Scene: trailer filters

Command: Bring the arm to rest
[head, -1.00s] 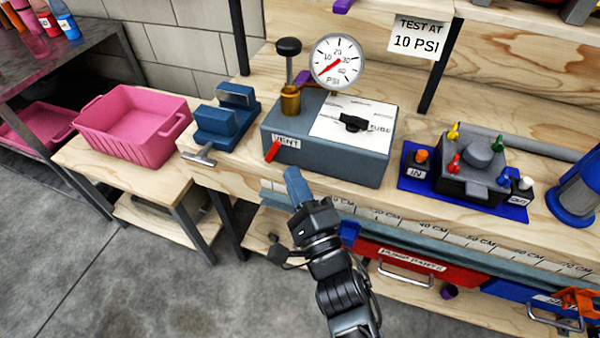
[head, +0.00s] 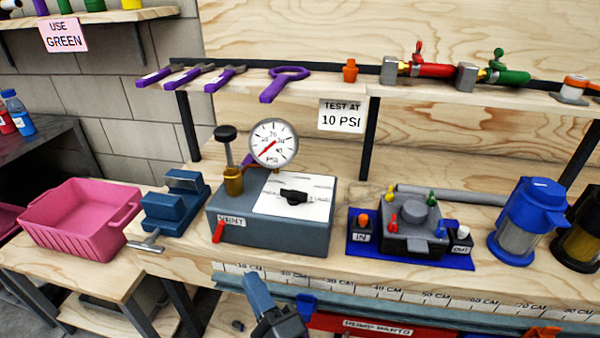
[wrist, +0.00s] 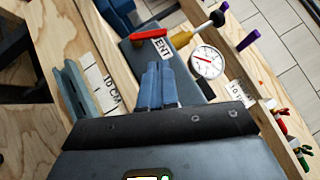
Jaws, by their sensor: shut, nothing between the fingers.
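My gripper (head: 258,291) is low in the head view, in front of the bench's front edge and below the grey test box. Its blue fingers are together with nothing between them. In the wrist view the closed fingers (wrist: 160,82) point toward the grey test box (wrist: 140,58) with its red VENT lever (wrist: 152,33). In the head view the test box (head: 275,238) carries a pressure gauge (head: 273,143) and a black-knobbed pump (head: 230,165). My gripper looks apart from the box.
A blue vise (head: 175,205) and a pink bin (head: 80,215) stand to the left. A valve block on a blue mat (head: 362,250) and a blue-topped filter (head: 528,220) stand to the right. A shelf (head: 330,88) with tools runs above. A ruler strip (head: 400,293) lines the bench front.

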